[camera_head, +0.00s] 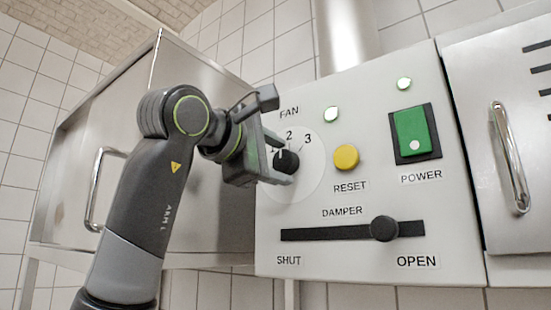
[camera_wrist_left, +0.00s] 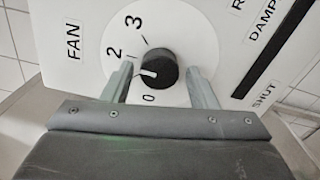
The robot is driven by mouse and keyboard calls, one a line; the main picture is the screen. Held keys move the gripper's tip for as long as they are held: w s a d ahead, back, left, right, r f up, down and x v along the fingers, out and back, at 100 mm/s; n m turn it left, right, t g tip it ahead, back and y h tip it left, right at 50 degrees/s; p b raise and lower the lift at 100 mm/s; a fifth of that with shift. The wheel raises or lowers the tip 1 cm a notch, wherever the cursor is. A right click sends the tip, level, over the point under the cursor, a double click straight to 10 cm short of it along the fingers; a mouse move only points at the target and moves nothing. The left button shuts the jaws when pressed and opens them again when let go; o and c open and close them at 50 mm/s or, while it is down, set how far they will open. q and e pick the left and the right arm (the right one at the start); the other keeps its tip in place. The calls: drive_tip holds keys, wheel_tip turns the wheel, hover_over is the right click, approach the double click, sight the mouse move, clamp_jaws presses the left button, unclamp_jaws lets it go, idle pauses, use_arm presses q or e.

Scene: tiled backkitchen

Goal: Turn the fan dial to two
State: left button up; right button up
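The fan dial (camera_head: 286,163) is a black round knob on a white disc marked with numbers, on the left of the grey control panel. In the left wrist view the knob (camera_wrist_left: 160,68) shows a white pointer mark aimed left, below the 2 and above the 0. The 1 is hidden there by a finger; in the head view the mark lies close to the 1. My left gripper (camera_head: 281,159) is open at the dial, with one finger on each side of the knob. In the wrist view small gaps show between fingers and knob. My right gripper is out of view.
Right of the dial are a yellow reset button (camera_head: 346,157) and a green power switch (camera_head: 412,132). Below runs the damper slider (camera_head: 384,228), its knob towards OPEN. Steel cabinets with handles (camera_head: 510,158) flank the panel. A steel pipe (camera_head: 345,35) rises behind.

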use_arm(q)
drive_tip(key=shift+o, duration=0.3)
drive_tip(key=shift+s+a, duration=0.2)
drive_tip(key=b+v, duration=0.7)
drive_tip(key=v, duration=1)
drive_tip(key=shift+w+d, duration=0.1)
